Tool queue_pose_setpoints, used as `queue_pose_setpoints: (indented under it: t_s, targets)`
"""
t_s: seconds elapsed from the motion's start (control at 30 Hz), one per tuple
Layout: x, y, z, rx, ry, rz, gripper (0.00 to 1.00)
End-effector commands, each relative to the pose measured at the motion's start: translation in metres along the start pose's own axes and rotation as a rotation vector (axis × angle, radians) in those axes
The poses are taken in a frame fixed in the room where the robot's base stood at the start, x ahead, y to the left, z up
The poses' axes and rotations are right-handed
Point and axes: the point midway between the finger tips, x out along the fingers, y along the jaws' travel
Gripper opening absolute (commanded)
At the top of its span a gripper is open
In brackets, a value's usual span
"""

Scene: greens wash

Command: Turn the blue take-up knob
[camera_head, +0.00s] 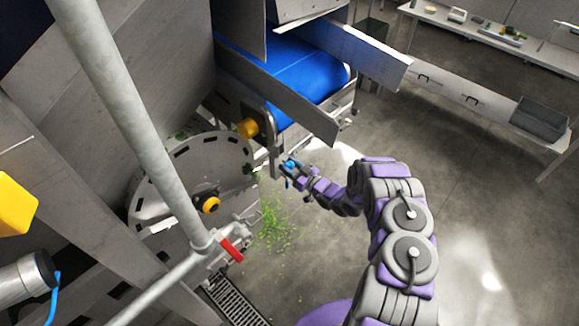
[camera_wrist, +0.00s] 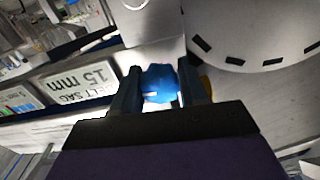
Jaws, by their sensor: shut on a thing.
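The blue take-up knob (camera_wrist: 159,84) sits between the two fingers of my gripper (camera_wrist: 160,92) in the wrist view, with a finger close on each side. My gripper is shut on it. In the head view the blue knob (camera_head: 291,165) shows small at the end of my purple and grey arm, below the end of the blue conveyor belt (camera_head: 308,72). My gripper (camera_head: 294,168) is at the conveyor's side frame there. The knob's far side and its shaft are hidden.
A yellow-orange roller end (camera_head: 248,128) is left of the knob. A slotted round steel drum (camera_head: 165,185) stands further left, with a red-handled valve (camera_head: 231,249) below. Green scraps (camera_head: 272,222) lie on the floor. A sign reading "15 mm" (camera_wrist: 82,81) is left of my gripper. Open floor lies right.

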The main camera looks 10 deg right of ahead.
Motion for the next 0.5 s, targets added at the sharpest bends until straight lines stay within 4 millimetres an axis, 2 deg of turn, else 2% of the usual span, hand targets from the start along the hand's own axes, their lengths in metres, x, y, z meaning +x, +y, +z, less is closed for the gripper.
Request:
queue_pose_setpoints:
  t_s: [0.27, 0.5]
  targets:
    - [-0.0005, -0.0003, 0.0024, 0.016, -0.005, 0.001, 0.13]
    - [-0.0002, -0.0006, 0.0027, 0.113, -0.006, 0.001, 0.13]
